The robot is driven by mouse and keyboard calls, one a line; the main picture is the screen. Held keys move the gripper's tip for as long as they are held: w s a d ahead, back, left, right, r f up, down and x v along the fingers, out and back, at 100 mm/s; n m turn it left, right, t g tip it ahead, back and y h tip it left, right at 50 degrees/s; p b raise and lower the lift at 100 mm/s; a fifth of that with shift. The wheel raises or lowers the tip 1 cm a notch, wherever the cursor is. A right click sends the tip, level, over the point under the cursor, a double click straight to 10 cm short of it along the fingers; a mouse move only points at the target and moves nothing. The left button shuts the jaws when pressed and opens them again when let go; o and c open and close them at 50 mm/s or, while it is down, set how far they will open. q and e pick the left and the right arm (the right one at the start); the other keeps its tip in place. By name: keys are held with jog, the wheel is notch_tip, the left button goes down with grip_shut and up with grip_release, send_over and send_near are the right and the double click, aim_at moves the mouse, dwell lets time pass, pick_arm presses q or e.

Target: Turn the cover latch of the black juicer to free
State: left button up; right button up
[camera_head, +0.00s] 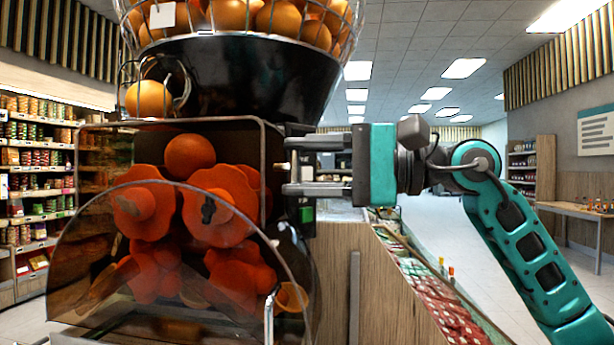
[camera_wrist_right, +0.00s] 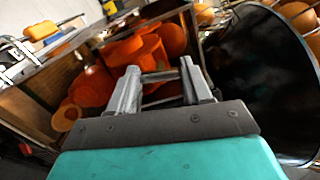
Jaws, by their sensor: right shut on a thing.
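The black juicer (camera_head: 235,75) fills the left half of the head view. Its clear front cover (camera_head: 90,240) stands in front of the orange squeezing drums (camera_head: 215,205). My right gripper (camera_head: 288,176) reaches in level from the right at the juicer's right side edge. Its fingers are at the cover latch (camera_head: 282,166), a small pale piece mostly hidden by them. In the right wrist view my gripper (camera_wrist_right: 160,70) shows two grey fingers a short way apart, shut on the latch, with the orange drums behind. The latch's exact angle cannot be told. My left gripper is not in view.
A wire basket of oranges (camera_head: 255,15) tops the juicer, and one orange (camera_head: 149,98) sits lower at the left. A wooden counter (camera_head: 385,285) stands below my right gripper. Stocked shelves (camera_head: 35,170) are at the far left. Open floor (camera_head: 470,255) lies at the right.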

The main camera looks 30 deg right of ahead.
jog(key=shift+n+b, duration=0.3)
jog(key=shift+n, duration=0.8)
jog(key=o, duration=1.1)
jog(key=shift+c, duration=0.2)
jog(key=shift+d, duration=0.15)
